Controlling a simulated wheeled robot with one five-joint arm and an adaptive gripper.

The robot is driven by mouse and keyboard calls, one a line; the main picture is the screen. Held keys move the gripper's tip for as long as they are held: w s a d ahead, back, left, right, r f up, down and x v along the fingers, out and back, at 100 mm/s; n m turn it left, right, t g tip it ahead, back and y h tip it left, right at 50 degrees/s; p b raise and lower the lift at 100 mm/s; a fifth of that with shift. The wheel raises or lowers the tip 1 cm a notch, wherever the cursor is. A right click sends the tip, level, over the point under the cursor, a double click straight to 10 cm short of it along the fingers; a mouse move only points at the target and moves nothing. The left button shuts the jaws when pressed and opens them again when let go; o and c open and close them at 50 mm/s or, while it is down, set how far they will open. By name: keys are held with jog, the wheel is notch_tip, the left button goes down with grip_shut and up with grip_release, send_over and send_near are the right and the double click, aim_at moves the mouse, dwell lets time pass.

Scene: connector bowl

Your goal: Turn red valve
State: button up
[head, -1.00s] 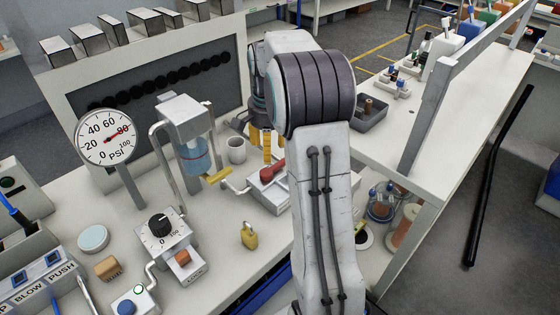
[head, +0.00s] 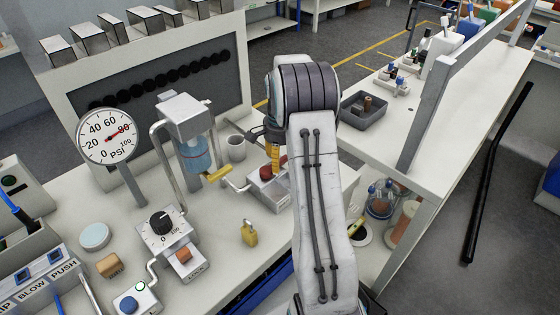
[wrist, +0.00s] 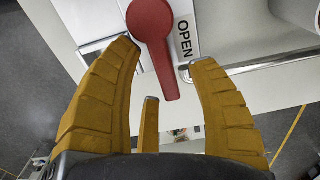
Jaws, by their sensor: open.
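The red valve handle (wrist: 152,28) shows in the wrist view as a round hub with a lever pointing down between my fingers. In the head view the red valve (head: 266,172) sits on a pale box on the bench, partly behind my arm. My gripper (wrist: 158,72) is open, with yellow ribbed fingers on either side of the lever; I cannot tell whether they touch it. In the head view my gripper (head: 273,160) is at the valve, mostly hidden by my arm. An OPEN label (wrist: 185,38) is right of the hub.
A pipe (wrist: 270,64) runs right from the valve. On the bench stand a white mug (head: 236,148), a yellow padlock (head: 249,234), a filter with a blue bowl (head: 194,155), a pressure gauge (head: 106,137) and a dial box (head: 163,231).

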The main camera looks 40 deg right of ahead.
jog(key=shift+f, duration=0.55)
jog(key=shift+o, duration=0.2)
grip_shut()
